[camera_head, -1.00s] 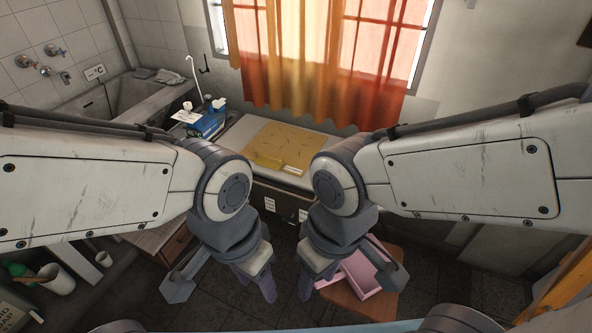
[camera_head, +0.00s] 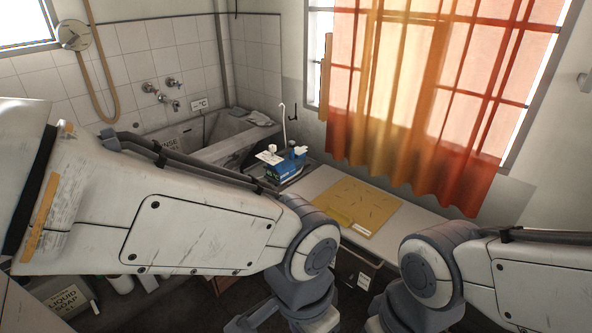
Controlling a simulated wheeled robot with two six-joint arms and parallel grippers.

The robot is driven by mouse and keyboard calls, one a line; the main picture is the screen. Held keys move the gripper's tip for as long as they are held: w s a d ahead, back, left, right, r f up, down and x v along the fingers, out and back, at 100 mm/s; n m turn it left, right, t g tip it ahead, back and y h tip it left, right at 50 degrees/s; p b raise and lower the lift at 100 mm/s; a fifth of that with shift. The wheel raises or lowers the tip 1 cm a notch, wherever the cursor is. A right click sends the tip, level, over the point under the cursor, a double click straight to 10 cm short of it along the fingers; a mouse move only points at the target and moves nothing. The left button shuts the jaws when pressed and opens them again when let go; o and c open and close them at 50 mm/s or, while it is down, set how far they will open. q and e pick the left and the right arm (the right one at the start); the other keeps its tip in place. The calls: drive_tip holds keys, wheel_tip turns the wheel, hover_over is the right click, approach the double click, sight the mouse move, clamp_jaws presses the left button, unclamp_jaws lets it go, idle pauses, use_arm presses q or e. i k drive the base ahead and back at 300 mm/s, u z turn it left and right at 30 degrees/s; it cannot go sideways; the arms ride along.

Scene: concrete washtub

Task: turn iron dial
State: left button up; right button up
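I cannot make out an iron or its dial with certainty. A blue box-like object (camera_head: 286,166) with small white parts on top stands at the left end of the pale counter; its details are too small to read. My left gripper (camera_head: 298,316) is at the bottom edge, in front of the counter, its fingertips cut off. My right gripper (camera_head: 390,322) is also cut off at the bottom edge. Neither gripper visibly touches anything.
The counter (camera_head: 320,182) carries a yellow mat (camera_head: 358,203) below an orange curtain (camera_head: 405,100). A concrete washtub (camera_head: 235,140) with wall taps (camera_head: 163,92) is behind my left arm. A soap container (camera_head: 65,300) is lower left.

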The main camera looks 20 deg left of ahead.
sight(272, 147)
drive_tip(key=u, duration=0.1)
drive_tip(key=i, duration=0.3)
drive_tip(key=u, duration=0.8)
drive_tip(key=i, duration=0.95)
drive_tip(key=u, duration=0.45)
drive_tip(key=i, duration=0.75)
